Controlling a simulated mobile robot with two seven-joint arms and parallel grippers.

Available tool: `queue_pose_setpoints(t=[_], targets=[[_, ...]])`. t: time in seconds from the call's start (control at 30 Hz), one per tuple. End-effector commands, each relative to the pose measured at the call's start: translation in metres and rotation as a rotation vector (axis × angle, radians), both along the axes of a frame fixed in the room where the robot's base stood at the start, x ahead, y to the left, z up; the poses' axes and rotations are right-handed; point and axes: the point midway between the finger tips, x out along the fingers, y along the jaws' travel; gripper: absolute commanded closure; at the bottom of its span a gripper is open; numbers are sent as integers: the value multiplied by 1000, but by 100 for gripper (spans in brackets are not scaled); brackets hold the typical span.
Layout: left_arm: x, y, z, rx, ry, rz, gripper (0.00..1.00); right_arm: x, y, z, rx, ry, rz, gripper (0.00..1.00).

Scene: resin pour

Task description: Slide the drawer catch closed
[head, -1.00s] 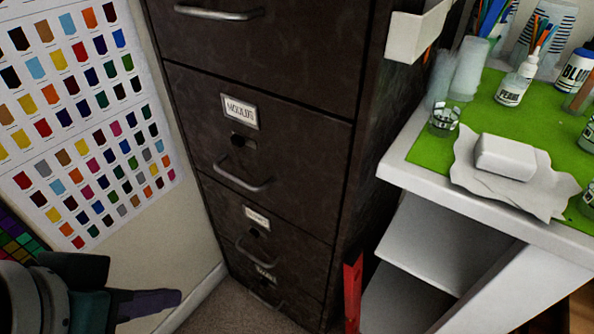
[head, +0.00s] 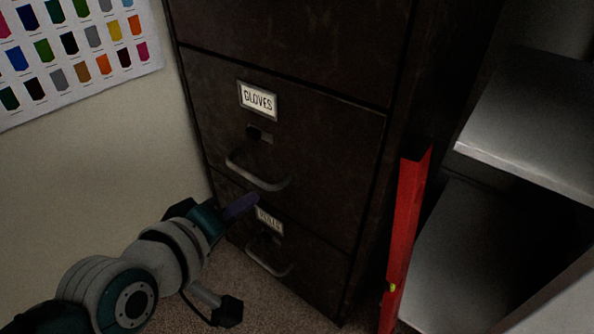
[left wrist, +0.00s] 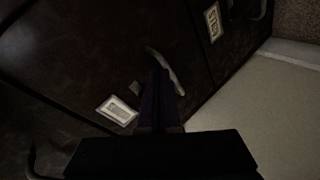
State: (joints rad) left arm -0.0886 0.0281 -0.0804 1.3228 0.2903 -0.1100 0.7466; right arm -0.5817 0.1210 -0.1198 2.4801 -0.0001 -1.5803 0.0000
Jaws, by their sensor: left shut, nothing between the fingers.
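The dark filing cabinet (head: 320,150) fills the middle of the head view. Its GLOVES drawer has a label (head: 258,100), a small dark catch (head: 255,133) on a lighter plate, and a curved handle (head: 257,180). The drawer below has a partly hidden label (head: 269,221), a catch (head: 262,238) hard to make out, and a handle (head: 268,264). My left gripper (head: 254,198), its fingers purple, is shut and empty in front of the cabinet, between these drawers in the picture. In the dark left wrist view its fingers (left wrist: 161,88) overlap a handle (left wrist: 170,72); contact is unclear. My right gripper is out of view.
A red spirit level (head: 403,235) stands upright just right of the cabinet. Pale shelving (head: 530,125) is further right. A colour chart (head: 80,55) hangs on the left wall. Carpet (head: 290,305) shows below the cabinet.

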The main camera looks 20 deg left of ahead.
Motion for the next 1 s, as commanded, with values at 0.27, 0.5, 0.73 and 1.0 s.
queue_pose_setpoints(t=[0.27, 0.5, 0.73, 1.0], targets=[[21, 17, -106, -169, -130, 161, 100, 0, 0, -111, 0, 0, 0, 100], [31, 35, -181, -307, -255, 297, 100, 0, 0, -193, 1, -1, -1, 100], [33, 54, -243, -424, -380, 413, 100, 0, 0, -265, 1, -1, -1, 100], [31, 66, -272, -493, -471, 483, 100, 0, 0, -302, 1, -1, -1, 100]])
